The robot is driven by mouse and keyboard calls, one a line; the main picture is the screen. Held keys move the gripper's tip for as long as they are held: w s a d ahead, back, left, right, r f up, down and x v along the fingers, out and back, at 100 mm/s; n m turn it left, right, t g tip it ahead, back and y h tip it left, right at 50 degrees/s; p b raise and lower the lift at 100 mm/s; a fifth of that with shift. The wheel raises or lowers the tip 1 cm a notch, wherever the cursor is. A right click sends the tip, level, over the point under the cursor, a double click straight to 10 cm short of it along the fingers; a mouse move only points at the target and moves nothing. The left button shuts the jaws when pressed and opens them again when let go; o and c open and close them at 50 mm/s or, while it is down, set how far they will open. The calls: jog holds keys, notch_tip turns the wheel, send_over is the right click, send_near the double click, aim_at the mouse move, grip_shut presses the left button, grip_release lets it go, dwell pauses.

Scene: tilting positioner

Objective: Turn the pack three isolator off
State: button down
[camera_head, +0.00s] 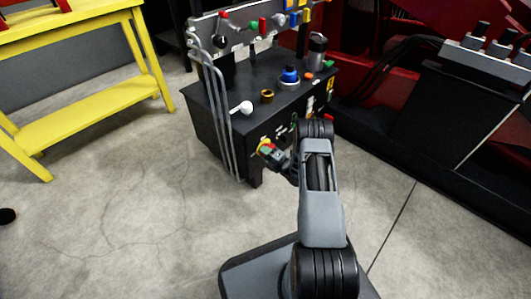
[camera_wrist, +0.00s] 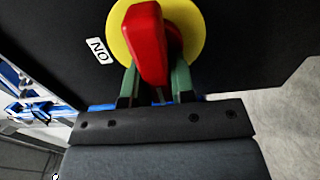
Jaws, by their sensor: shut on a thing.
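A red isolator handle (camera_wrist: 147,42) on a round yellow plate (camera_wrist: 195,30) fills the top middle of the wrist view. The plate is on a black panel face. A white "ON" label (camera_wrist: 99,50) is left of the plate. My gripper (camera_wrist: 157,84) is shut on the red handle, with one greenish finger on each side. The pack number cannot be read.
The black cabinet (camera_head: 211,120) carries a white-knobbed lever (camera_head: 241,108), a brass ring (camera_head: 267,96) and a blue knob (camera_head: 289,75) on top. Grey pipes (camera_head: 222,125) run down its left side. A yellow bench (camera_head: 85,118) stands left, red machinery (camera_head: 375,75) right. The floor between is clear.

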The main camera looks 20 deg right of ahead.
jog(key=shift+d, duration=0.15)
jog(key=c, duration=1.3)
grip_release()
jog(key=shift+d, duration=0.1)
jog(key=o, duration=0.3)
jog(key=shift+a, duration=0.2)
jog(key=shift+o, duration=0.2)
jog(key=p+v, duration=0.4)
jog(key=v, duration=0.9)
jog(key=shift+s, duration=0.4)
jog(key=shift+d+r+p, duration=0.1)
jog(key=shift+r+p, duration=0.05)
jog(key=shift+p, duration=0.15)
